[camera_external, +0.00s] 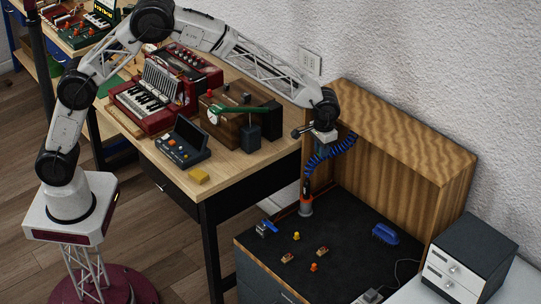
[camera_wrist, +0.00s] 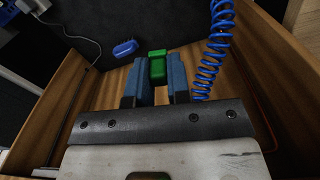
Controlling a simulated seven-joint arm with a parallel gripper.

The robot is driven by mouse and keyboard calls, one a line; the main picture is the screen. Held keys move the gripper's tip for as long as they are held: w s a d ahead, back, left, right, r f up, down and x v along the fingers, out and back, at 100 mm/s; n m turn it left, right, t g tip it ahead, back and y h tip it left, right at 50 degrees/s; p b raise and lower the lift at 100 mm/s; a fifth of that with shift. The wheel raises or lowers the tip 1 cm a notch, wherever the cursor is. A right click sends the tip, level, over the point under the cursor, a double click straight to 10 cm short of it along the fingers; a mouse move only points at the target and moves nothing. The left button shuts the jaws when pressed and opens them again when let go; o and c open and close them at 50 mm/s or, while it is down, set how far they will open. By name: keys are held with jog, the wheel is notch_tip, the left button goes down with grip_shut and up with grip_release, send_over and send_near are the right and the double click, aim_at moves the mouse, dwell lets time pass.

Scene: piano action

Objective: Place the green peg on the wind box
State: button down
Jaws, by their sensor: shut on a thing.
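My gripper (camera_wrist: 155,78) is shut on the green peg (camera_wrist: 157,66), which stands out between its two blue fingers in the wrist view. In the camera_external view my gripper (camera_external: 302,131) hangs high inside the open wooden cabinet on the right, above its dark floor. The peg cannot be made out there. I cannot tell for sure which thing is the wind box. A brown wooden box (camera_external: 222,138) with a green bar on top stands on the table to the left of my gripper.
A blue coiled hose (camera_external: 330,153) hangs close by my gripper. The cabinet (camera_external: 455,185) has walls at the back and right. A blue brush (camera_external: 384,234) and several small parts lie on its dark floor. A red accordion (camera_external: 145,108) and a control box (camera_external: 183,145) crowd the table.

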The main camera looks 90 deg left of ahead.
notch_tip(320, 180, up, 12)
jog(key=shift+n, duration=0.9)
jog(key=s+a, duration=0.4)
jog(key=s, duration=0.7)
jog(key=s+a+r, duration=0.1)
jog(key=s+a, duration=0.4)
jog(key=s, duration=0.6)
jog(key=s+a+r, duration=0.1)
jog(key=s+a, duration=0.3)
jog(key=s, duration=0.6)
jog(key=shift+s+a, duration=0.25)
jog(key=shift+s, duration=0.15)
jog(key=s+f, duration=0.2)
jog(key=s, duration=1.1)
jog(key=shift+n, duration=0.3)
jog(key=f, duration=0.2)
jog(key=s+f, duration=0.1)
jog(key=f, duration=0.2)
jog(key=shift+s+a, duration=0.1)
jog(key=shift+a, duration=0.05)
jog(key=w+a, duration=0.2)
jog(key=w, duration=0.2)
jog(key=w+a+f, duration=0.1)
jog(key=w+a, duration=0.2)
jog(key=w, duration=0.2)
jog(key=w+a, duration=0.2)
jog(key=w, duration=0.3)
jog(key=shift+a+f, duration=0.25)
jog(key=shift+a, duration=0.15)
